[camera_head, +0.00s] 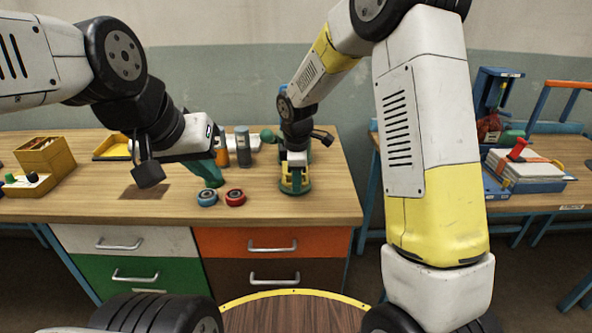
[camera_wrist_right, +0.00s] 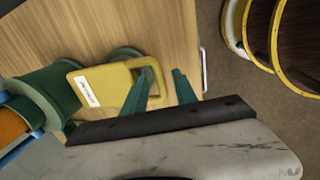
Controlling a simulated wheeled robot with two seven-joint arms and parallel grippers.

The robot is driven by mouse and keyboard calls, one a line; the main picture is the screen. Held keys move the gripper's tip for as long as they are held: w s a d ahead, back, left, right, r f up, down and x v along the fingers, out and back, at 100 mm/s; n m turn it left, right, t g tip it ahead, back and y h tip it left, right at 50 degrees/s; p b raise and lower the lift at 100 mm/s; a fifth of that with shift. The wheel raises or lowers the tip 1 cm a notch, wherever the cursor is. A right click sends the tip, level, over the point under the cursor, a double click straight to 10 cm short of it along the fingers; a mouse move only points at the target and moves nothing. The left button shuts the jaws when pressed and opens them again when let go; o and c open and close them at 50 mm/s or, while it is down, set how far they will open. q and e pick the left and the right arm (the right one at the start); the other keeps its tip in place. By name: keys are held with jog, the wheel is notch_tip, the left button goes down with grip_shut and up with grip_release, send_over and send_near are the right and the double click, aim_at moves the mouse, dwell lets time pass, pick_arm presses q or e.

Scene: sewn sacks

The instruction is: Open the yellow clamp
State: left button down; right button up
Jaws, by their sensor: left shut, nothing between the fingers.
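The yellow clamp (camera_wrist_right: 97,84) has a white label and a loop-shaped end in the right wrist view. It is small and partly hidden by my right gripper in the head view. My right gripper (camera_wrist_right: 161,82) is open, its two green fingers apart, with the end of the yellow loop between them. I cannot tell whether either finger touches it. In the head view the right gripper (camera_head: 294,183) points down at the table near its front edge. My left gripper (camera_head: 211,178) is shut and empty, over the table behind the two small rolls.
A blue roll (camera_head: 207,198) and a red roll (camera_head: 235,197) lie near the front edge of the table (camera_head: 110,208). A grey-topped cylinder (camera_head: 242,145) stands behind. A yellow bin (camera_head: 45,156) is at left. The table's front left is clear.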

jog(key=shift+c, duration=0.4)
grip_shut()
dwell(0.9)
